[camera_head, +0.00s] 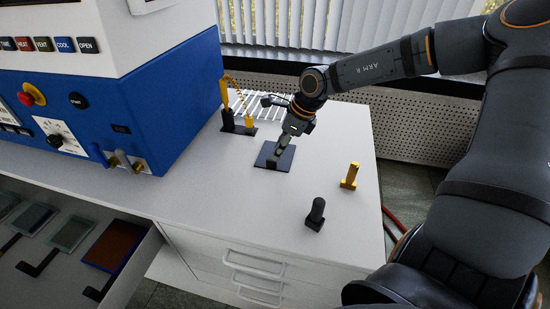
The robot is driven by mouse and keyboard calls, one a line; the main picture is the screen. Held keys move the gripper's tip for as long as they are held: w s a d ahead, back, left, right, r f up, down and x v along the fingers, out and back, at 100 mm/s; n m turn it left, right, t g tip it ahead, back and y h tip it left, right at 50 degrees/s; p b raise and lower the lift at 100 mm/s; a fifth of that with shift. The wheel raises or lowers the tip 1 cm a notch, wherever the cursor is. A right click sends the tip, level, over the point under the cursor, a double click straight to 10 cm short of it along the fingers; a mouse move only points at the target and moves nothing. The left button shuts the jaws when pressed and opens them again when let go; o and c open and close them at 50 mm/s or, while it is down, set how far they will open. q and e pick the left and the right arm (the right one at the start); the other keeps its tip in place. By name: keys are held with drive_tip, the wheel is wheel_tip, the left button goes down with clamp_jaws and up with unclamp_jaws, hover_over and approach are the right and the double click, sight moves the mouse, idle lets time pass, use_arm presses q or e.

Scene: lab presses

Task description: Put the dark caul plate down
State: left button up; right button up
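The dark caul plate (267,160) is a small flat dark square on the white counter top, near its middle. It looks level and at or very close to the surface; I cannot tell whether a small gap is under it. My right gripper (283,146) comes down over the plate from the upper right. Its fingers look close together at the plate's upper middle, shut on it, and hide the part they grasp. My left gripper is not in view.
A blue and white press (165,95) stands left. Behind the plate are a black-and-yellow holder (238,128) and a wire rack (290,107). A black peg (316,214) and a yellow peg (350,176) stand at right. An open drawer (150,262) holds several plates.

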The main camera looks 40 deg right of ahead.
drive_tip(key=x, duration=0.5)
drive_tip(key=shift+f+b, duration=0.25)
drive_tip(key=shift+b, duration=0.05)
drive_tip(key=shift+s+r, duration=0.1)
drive_tip(key=c, duration=0.4)
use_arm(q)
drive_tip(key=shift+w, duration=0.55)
use_arm(e)
clamp_jaws()
